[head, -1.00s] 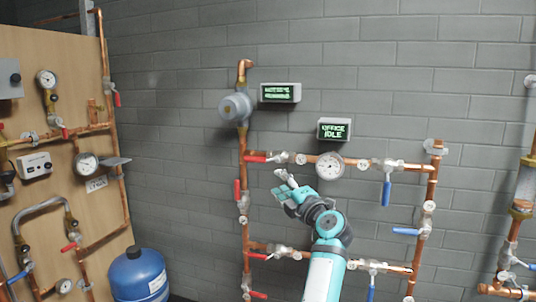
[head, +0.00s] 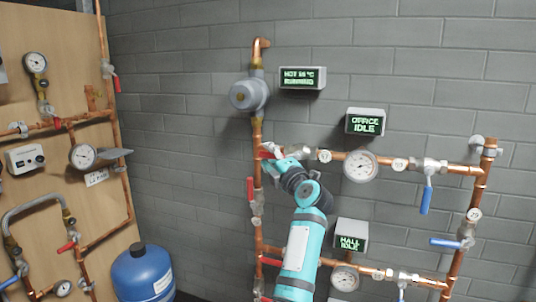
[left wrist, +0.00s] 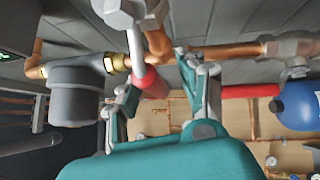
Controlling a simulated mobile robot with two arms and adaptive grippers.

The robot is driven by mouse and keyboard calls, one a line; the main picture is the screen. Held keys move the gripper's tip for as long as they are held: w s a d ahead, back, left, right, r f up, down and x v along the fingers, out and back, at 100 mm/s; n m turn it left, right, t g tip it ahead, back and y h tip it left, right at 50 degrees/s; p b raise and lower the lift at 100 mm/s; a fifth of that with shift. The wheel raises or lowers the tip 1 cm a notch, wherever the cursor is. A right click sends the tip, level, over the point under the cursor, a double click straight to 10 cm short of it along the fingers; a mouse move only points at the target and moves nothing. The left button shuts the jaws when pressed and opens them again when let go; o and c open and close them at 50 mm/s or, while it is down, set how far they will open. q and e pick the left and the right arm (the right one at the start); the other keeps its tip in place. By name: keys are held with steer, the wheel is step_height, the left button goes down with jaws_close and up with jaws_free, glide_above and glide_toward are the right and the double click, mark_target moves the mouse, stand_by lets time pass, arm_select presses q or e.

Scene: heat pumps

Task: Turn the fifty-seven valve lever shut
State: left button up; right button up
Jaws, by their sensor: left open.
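A red lever (head: 267,151) sits on the upper branch valve, just below the grey pump (head: 249,95). The display (head: 303,77) by the pump reads HOT, a blurred number in °C, and RUNNING. My left gripper (head: 270,163) is at that lever and partly covers it. In the left wrist view, the left gripper (left wrist: 155,78) is open, and the red lever (left wrist: 151,83) lies between its fingers on a silver stem. I cannot tell whether a finger touches it. A second red lever (head: 250,190) hangs lower on the upright pipe. My right gripper is out of view.
Copper pipes with a gauge (head: 360,166) and blue levers (head: 426,196) run to the right. Displays for OFFICE (head: 365,122) and HALL (head: 351,236) read IDLE. A wooden panel (head: 60,120) with pipework and a blue tank (head: 143,273) stand left.

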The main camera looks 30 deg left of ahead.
arm_select(q)
steer(key=shift+s+d+r, duration=0.1)
steer(key=shift+s+r, duration=0.1)
steer(key=shift+r, duration=0.05)
steer(key=shift+c, duration=0.3)
steer(key=shift+w, duration=0.1)
jaws_close()
